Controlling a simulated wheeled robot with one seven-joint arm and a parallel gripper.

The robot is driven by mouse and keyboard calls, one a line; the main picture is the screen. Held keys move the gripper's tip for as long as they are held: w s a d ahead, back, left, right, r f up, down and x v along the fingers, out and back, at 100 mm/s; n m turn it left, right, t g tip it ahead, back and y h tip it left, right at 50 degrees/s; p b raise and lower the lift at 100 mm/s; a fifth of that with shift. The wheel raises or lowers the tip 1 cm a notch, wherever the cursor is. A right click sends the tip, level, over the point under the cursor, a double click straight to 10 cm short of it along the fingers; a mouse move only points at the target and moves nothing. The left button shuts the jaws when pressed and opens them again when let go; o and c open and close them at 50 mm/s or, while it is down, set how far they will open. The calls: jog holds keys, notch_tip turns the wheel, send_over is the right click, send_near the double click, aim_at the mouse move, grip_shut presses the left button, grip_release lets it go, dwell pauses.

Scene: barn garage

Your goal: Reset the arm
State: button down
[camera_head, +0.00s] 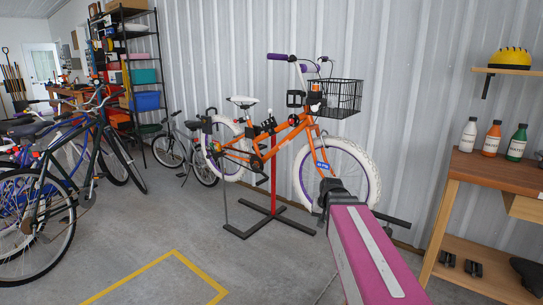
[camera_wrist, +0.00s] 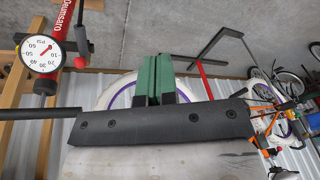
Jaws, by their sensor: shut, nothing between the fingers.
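My gripper (camera_wrist: 153,62) shows in the wrist view as two green fingers pressed together, shut and empty. In the head view my magenta arm reaches up from the lower right toward the front wheel of an orange bicycle (camera_head: 290,135), and the fingers cannot be made out there. In the wrist view the fingers overlap a white tyre (camera_wrist: 112,92), but I cannot tell how far away it is. A red pump (camera_wrist: 72,22) with a round gauge (camera_wrist: 40,52) shows left of the fingers in the wrist view.
The orange bicycle stands on a red and black repair stand (camera_head: 272,209). A wooden workbench (camera_head: 490,168) with several bottles is at right, under a small shelf (camera_head: 510,71) with a yellow helmet. Parked bicycles (camera_head: 45,200) fill the left. Floor around the yellow line (camera_head: 135,275) is clear.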

jog(key=s+f+n+g+h, duration=0.1)
jog(key=s+f+g, duration=0.1)
jog(key=s+f, duration=0.9)
notch_tip(320, 180, down, 2)
jog(key=shift+s+a+n+g, duration=0.3)
jog(key=shift+a+n+g, duration=0.05)
jog(key=shift+n+g, duration=0.05)
